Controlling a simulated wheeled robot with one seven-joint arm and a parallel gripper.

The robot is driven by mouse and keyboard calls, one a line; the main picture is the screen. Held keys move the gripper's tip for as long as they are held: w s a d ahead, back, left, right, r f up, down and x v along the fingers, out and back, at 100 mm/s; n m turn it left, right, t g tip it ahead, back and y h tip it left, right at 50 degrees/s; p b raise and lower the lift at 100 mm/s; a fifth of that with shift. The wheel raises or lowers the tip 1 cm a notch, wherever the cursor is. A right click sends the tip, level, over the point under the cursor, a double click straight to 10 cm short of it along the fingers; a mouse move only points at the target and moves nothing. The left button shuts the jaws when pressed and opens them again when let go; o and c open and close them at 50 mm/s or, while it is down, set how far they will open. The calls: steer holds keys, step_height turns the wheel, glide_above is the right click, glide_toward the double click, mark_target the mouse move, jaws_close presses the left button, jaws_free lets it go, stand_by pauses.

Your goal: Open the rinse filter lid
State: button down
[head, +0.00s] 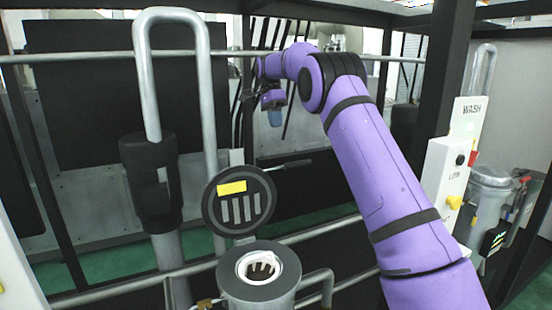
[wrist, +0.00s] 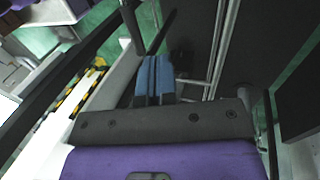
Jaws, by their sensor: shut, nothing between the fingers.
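A round dark filter lid (head: 239,201) with a yellow label and several pale slots stands raised and tilted back behind a grey filter housing (head: 256,291) in the head view. A dark bar handle (head: 285,163) sticks out to the right near the lid's top. The housing's mouth is uncovered, with a white ring and a slotted insert inside. No rinse marking is readable. My gripper (head: 275,117) is shut and empty, above and behind the lid and apart from it. Its blue fingers (wrist: 153,80) are together in the wrist view.
A thick grey looped pipe (head: 141,80) stands left of the lid. Horizontal rails and a dark post bound the space.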

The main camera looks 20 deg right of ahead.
mark_target(289, 165)
steer(key=s+f, duration=0.6)
steer(key=f, duration=0.4)
steer(key=shift+s+a+f, duration=0.15)
steer(key=shift+s+f, duration=0.05)
steer(key=shift+s, duration=0.2)
steer(key=shift+s+r, duration=0.3)
steer(key=shift+s, duration=0.75)
steer(key=shift+s+r, duration=0.25)
steer(key=shift+s, duration=0.75)
steer(key=shift+w+r, duration=0.1)
